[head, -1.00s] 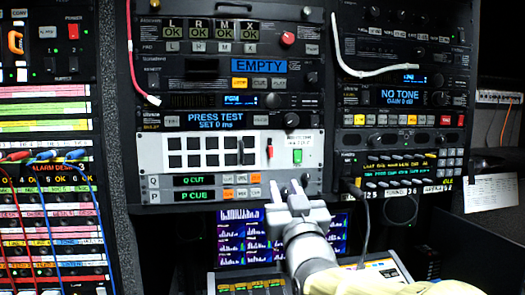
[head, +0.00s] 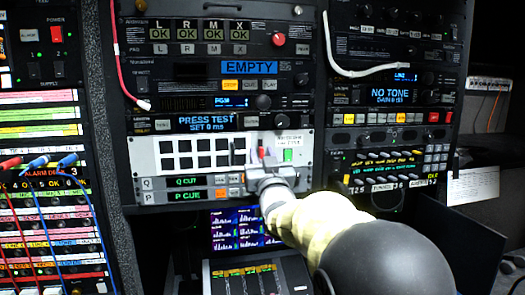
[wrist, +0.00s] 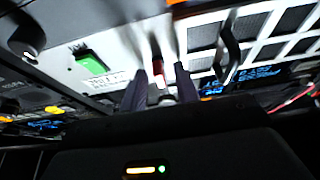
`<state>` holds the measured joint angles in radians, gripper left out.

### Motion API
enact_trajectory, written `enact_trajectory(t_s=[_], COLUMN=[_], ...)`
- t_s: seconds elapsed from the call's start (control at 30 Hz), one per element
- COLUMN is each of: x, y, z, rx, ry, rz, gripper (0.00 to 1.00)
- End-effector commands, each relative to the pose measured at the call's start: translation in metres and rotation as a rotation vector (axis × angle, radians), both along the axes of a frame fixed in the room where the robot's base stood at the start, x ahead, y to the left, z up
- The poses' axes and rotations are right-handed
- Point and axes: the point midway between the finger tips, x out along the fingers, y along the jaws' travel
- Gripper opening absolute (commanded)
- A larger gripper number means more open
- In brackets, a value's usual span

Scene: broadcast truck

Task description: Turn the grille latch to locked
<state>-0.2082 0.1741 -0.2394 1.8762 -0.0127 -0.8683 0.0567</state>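The grille panel (head: 222,168) is a white plate with rows of black slots and a black handle (head: 239,150). The grille latch (head: 262,152) is a small red-tipped lever right of that handle. My gripper (head: 266,160) is at the panel's lower right and hides the lower part of the latch. In the wrist view the two dark fingers of my gripper (wrist: 164,88) stand apart, with the red latch (wrist: 157,68) between them. I cannot tell whether either finger touches it.
Audio units with knobs and lit screens (head: 208,121) are above the panel. A monitor (head: 238,228) is lower down. Patch cables (head: 40,162) hang at left, and a white cable (head: 365,72) at upper right.

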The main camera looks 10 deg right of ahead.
Motion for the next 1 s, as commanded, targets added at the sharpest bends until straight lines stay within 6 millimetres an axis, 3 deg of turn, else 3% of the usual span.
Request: enact_trajectory(t_s=[0.2, 0.37, 0.4, 1.0], x=[0.0002, 0.0001, 0.0001, -0.0003], y=[-0.0001, 0.0000, 0.0000, -0.0011], z=[-0.0005, -0.0005, -0.0004, -0.0040], rx=[0.000, 0.000, 0.000, -0.120], ry=[0.000, 0.000, 0.000, -0.003], rz=[0.000, 0.000, 0.000, -0.001], gripper=[0.31, 0.01, 0.00, 0.00])
